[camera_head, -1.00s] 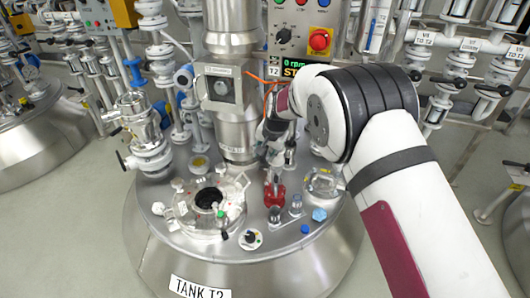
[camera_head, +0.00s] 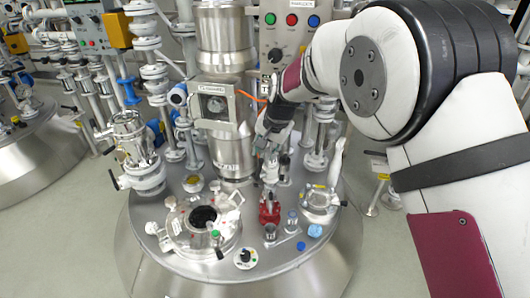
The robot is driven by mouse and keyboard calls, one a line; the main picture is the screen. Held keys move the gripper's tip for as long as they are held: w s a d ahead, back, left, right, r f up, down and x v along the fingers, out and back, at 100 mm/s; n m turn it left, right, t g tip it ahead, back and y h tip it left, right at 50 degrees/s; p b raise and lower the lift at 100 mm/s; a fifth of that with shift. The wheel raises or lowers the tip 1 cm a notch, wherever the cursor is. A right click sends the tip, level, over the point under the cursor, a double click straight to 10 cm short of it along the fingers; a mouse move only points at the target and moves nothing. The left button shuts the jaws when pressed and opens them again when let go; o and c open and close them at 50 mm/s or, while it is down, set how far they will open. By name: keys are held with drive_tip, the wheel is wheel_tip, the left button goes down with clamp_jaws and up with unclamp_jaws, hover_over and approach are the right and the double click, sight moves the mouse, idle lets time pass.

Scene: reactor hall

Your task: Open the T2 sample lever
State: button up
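The tank T2 top (camera_head: 185,262) is a round steel lid with several fittings. A small red valve body (camera_head: 269,213) stands on it right of the open round port, with a pale metal stem above it. I cannot clearly make out a sample lever or its label. My gripper (camera_head: 269,150) points down just above the red valve and its stem. Its fingers are small and blend with the grey metal behind, so I cannot tell whether they are open, shut or touching the stem.
An open manway (camera_head: 202,218) with clamps lies left of the red valve. A closed round hatch (camera_head: 320,200) lies right of it. A thick steel column (camera_head: 228,60) rises behind, beside a control box (camera_head: 290,30) with coloured buttons. My arm covers the right side.

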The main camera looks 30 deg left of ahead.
drive_tip(key=c, duration=0.4)
drive_tip(key=d+f, duration=0.1)
drive_tip(key=d+f+m+b, duration=0.1)
drive_tip(key=f, duration=0.1)
drive_tip(key=d+f+m, duration=0.1)
drive_tip(key=shift+w+d+f+g, duration=0.25)
drive_tip(key=shift+w+d+g, duration=0.05)
drive_tip(key=shift+w, duration=0.05)
clamp_jaws()
drive_tip(key=s+d+f+m+y+b, duration=0.3)
drive_tip(key=d+f+m+b, duration=0.15)
drive_tip(key=f+m, duration=0.55)
drive_tip(key=s+d+r+m+t+y+b, duration=0.3)
drive_tip(key=d+r+m+y+b, duration=0.2)
drive_tip(key=r+m+b, duration=0.4)
drive_tip(key=m, duration=0.1)
approach(259, 172)
wheel_tip(259, 172, down, 3)
drive_tip(key=shift+w+a+r+b, duration=0.2)
drive_tip(key=shift+w+a+b, duration=0.1)
drive_tip(key=shift+a, duration=0.35)
drive_tip(key=shift+w+a+r+b, duration=0.2)
drive_tip(key=shift+a+b, duration=0.1)
drive_tip(key=shift+a, duration=0.3)
drive_tip(key=shift+w+a+r+b, duration=0.15)
drive_tip(key=shift+w+a+b, duration=0.15)
drive_tip(key=shift+a, duration=0.35)
